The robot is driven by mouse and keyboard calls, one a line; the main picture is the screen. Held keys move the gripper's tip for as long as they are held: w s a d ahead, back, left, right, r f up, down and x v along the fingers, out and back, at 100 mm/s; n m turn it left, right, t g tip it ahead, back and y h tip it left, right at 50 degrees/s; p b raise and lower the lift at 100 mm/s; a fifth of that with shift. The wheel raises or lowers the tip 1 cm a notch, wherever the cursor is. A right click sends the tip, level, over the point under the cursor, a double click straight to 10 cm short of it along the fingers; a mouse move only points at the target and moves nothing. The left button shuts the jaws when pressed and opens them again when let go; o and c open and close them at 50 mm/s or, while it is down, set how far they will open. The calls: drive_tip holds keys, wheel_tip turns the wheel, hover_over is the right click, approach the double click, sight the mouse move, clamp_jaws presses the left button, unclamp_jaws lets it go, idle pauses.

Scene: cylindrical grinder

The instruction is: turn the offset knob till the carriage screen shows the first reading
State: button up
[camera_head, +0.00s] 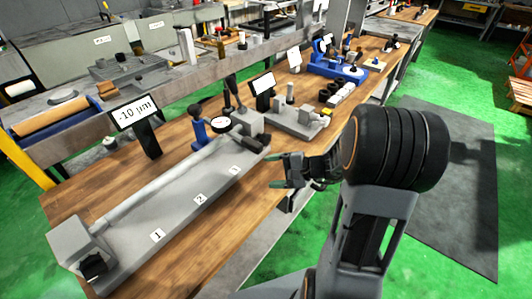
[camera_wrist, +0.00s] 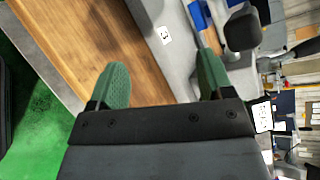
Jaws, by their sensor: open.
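A small screen (camera_head: 134,113) on a black stand at the left reads "-10 µm". The long grey grinder bed (camera_head: 185,210) carries labels 1, 2 and 3, with label 3 also in the wrist view (camera_wrist: 164,35). A dark handle or knob (camera_head: 248,142) is at its far right end; a dark rounded part (camera_wrist: 242,32) shows in the wrist view. A black knob-like part (camera_head: 93,267) is at the near left end. I cannot tell which is the offset knob. My gripper (camera_head: 282,171) is open and empty, right of the bed; its green fingers (camera_wrist: 162,80) are apart.
A dial gauge (camera_head: 221,122) on a blue stand is behind the bed. Another screen (camera_head: 263,84) stands farther back, its text unclear. A grey fixture (camera_head: 297,120) and a blue device (camera_head: 335,68) lie farther along the wooden bench (camera_head: 262,190).

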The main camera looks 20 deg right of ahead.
sight(268, 141)
drive_tip(key=shift+o, duration=0.2)
drive_tip(key=w+d+m+t, duration=0.1)
drive_tip(key=d+m+t, duration=0.1)
drive_tip(key=d, duration=0.1)
drive_tip(key=w+d+f+m+t+h, duration=0.1)
drive_tip(key=w+d+m+t, duration=0.1)
drive_tip(key=d+t, duration=0.1)
drive_tip(key=w+d+m+t+h, duration=0.1)
drive_tip(key=d+m+t, duration=0.1)
drive_tip(key=d+t, duration=0.1)
drive_tip(key=shift+w+d+f, duration=0.3)
drive_tip(key=shift+w+d, duration=0.1)
drive_tip(key=shift+d, duration=0.1)
drive_tip(key=shift+w+h, duration=0.35)
drive_tip(key=shift+h, duration=0.05)
drive_tip(key=shift+m, duration=0.3)
drive_tip(key=p+x, duration=0.2)
drive_tip(key=x, duration=1.1)
drive_tip(key=shift+s, duration=0.1)
drive_tip(key=c, duration=0.9)
